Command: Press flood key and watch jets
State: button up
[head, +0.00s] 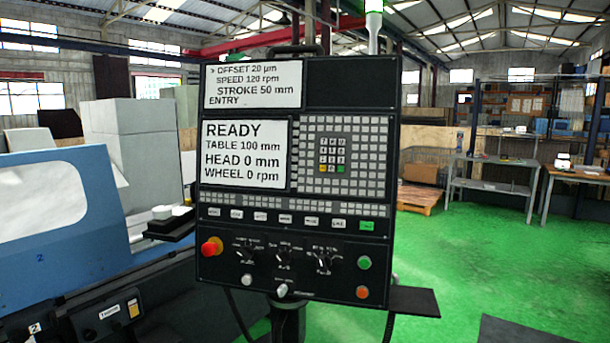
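The control panel (380,97) stands upright in the middle of the head view, facing me. A row of small labelled keys (285,219) runs across its lower part. Most are white, and the rightmost key (367,226) is green. Their labels are too small to read, so I cannot tell which is the flood key. The lower screen (245,154) reads READY, TABLE 100 mm, HEAD 0 mm, WHEEL 0 rpm. The upper screen (253,85) shows offset, speed and stroke values. The blue grinder (125,205) is at left; no jets show. My gripper is not in view.
A red emergency-stop knob (210,247), rotary dials (284,256), a green button (364,262) and an orange button (362,292) sit below the keys. A dark shelf (412,302) juts out at lower right. Green floor (460,245) is open on the right, with workbenches behind.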

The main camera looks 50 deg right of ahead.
aim_at(258, 216)
jog(key=z, duration=1.5)
